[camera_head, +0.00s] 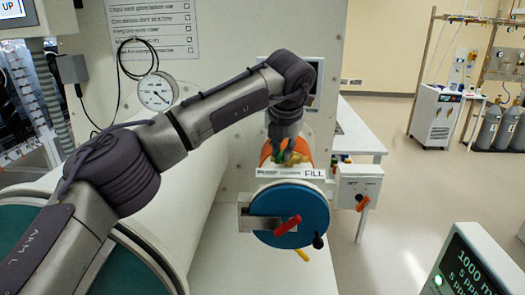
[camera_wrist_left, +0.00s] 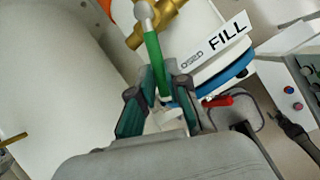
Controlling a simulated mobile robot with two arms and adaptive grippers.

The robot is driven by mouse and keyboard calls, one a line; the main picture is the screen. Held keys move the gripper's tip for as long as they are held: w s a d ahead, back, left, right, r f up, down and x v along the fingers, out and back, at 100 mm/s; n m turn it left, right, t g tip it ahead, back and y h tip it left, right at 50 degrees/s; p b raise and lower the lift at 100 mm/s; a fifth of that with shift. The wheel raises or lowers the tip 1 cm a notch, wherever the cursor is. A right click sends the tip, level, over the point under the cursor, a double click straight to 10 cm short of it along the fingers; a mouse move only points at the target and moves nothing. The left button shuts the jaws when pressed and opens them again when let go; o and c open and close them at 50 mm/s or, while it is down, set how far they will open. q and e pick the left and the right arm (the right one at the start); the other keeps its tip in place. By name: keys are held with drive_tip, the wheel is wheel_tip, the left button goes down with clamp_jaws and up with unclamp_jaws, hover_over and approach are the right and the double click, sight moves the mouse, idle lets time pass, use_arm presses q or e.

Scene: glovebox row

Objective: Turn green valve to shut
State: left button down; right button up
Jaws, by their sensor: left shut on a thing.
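The green valve (camera_wrist_left: 154,62) is a long green lever on a brass fitting (camera_wrist_left: 156,22), next to a white FILL label (camera_wrist_left: 222,40). In the wrist view my left gripper (camera_wrist_left: 165,82) has its fingers on both sides of the green lever and is shut on it. In the head view my left arm comes in from the left and reaches down to the valve above the FILL label (camera_head: 290,173). The brass fitting shows there, but my left gripper's fingertips and most of the lever are hidden. My right gripper is not in view.
Just below the label is a round blue door (camera_head: 302,207) with a red handle (camera_head: 287,226). A switch box (camera_head: 352,182) with an orange knob stands right of it. A dial gauge (camera_head: 156,91) is on the panel at left.

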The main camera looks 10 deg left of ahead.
use_arm(q)
drive_tip(key=shift+s+d+r+n+y, duration=0.15)
drive_tip(key=shift+d+n+y, duration=0.35)
drive_tip(key=shift+d+n, duration=0.55)
drive_tip(key=shift+d+n+g+y+p, duration=0.3)
drive_tip(key=shift+n+p, duration=0.25)
drive_tip(key=shift+n, duration=0.5)
drive_tip(key=c, duration=1.2)
unclamp_jaws()
drive_tip(key=shift+o, duration=0.2)
drive_tip(key=shift+d, duration=0.1)
